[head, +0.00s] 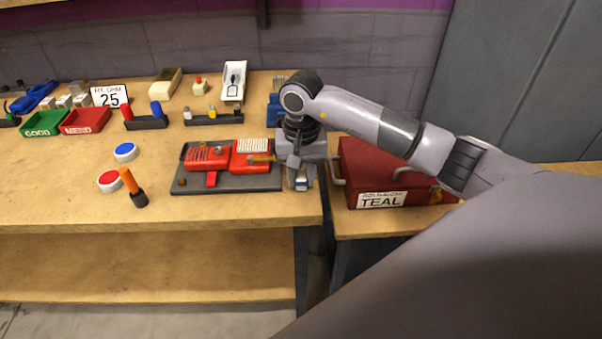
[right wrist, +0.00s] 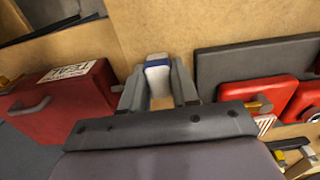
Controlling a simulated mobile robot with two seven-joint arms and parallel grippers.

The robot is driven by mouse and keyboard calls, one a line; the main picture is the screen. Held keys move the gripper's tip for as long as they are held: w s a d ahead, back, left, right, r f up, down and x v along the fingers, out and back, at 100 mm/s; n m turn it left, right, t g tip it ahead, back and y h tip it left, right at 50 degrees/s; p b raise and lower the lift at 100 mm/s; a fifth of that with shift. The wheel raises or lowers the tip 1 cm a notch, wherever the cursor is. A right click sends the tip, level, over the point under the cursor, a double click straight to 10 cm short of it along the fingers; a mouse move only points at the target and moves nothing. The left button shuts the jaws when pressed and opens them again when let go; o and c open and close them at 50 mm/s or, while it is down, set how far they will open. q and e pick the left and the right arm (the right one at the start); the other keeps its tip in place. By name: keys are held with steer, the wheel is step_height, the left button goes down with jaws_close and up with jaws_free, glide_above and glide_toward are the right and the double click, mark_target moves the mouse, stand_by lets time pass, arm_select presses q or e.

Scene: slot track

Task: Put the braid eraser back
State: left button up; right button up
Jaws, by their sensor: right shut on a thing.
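My right gripper (head: 301,178) is at the right end of the left workbench, beside the dark grey mat. It is shut on a small white block with a blue band, which looks like the braid eraser (head: 302,184). In the right wrist view the eraser (right wrist: 157,72) sits between the two fingers (right wrist: 158,90), its white end sticking out past the tips. Bare wood shows beyond it; I cannot tell whether it touches the bench. My left gripper is not in view.
The mat (head: 225,190) holds a red slotted fixture (head: 207,158). A red TEAL toolbox (head: 355,160) stands just right of my gripper. Green (head: 43,123) and red (head: 86,120) bins, small racks (head: 214,119) and a white tray (head: 234,80) stand farther back.

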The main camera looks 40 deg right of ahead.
mark_target(301, 174)
steer(key=shift+f, duration=0.1)
steer(key=shift+f, duration=0.15)
steer(key=o, duration=1)
steer(key=shift+r, duration=0.5)
step_height(301, 174, up, 11)
steer(key=shift+r+b, duration=0.2)
steer(key=shift+b, duration=0.25)
